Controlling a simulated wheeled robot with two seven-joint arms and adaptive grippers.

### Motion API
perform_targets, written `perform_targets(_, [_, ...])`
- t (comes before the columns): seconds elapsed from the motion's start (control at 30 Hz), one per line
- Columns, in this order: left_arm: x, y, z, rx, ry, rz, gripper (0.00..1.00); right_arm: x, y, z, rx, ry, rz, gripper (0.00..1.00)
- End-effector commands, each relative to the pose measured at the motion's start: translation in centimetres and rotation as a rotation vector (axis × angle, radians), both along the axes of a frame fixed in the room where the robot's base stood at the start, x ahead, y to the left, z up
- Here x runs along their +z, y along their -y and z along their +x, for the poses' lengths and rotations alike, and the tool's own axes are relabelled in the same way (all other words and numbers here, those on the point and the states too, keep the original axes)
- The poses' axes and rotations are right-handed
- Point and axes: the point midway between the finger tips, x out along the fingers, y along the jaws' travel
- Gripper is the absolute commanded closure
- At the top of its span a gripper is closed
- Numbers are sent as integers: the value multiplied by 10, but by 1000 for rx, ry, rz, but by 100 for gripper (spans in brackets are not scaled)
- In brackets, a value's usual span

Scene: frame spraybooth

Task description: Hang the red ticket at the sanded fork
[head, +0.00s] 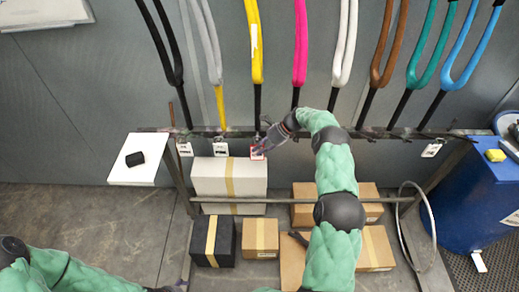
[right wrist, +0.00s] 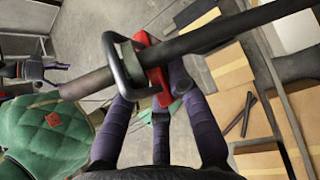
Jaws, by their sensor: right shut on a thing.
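The red ticket (head: 258,154) is at the rail below the yellow fork (head: 254,40), which has a pale patch on one arm. My right gripper (head: 268,144) is shut on the ticket. In the right wrist view the red ticket (right wrist: 154,72) is between the fingers (right wrist: 160,95), and a dark loop at it goes around the dark bar (right wrist: 215,35). Whether the loop rests on the bar I cannot tell. My left gripper (head: 168,288) barely shows at the bottom edge; its fingers are unclear.
Several coloured forks stand in a row along the rail (head: 330,132). White tickets hang at the left (head: 185,149), beside the red one (head: 220,149) and far right (head: 432,149). Cartons (head: 260,238) lie below. A white shelf (head: 135,172) stands left, a blue drum (head: 465,205) right.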

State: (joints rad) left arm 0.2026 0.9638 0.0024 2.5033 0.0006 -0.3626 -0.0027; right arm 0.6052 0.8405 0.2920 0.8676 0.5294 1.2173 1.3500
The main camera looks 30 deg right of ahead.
Motion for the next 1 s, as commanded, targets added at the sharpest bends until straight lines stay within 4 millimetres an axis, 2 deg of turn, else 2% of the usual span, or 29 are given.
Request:
perform_targets(0.43, [0,0,0,0,0,0,15,0,0,0,0,0,0,100])
perform_targets(0.47, [0,0,0,0,0,0,15,0,0,0,0,0,0,79])
perform_targets(0.53, [0,0,0,0,0,0,15,0,0,0,0,0,0,59])
perform_targets(0.57, [0,0,0,0,0,0,15,0,0,0,0,0,0,54])
perform_targets(0.87, [0,0,0,0,0,0,15,1,0,0,0,0,0,54])
perform_targets(1.0, [0,0,0,0,0,0,15,7,7,-2,-1,2,0,54])
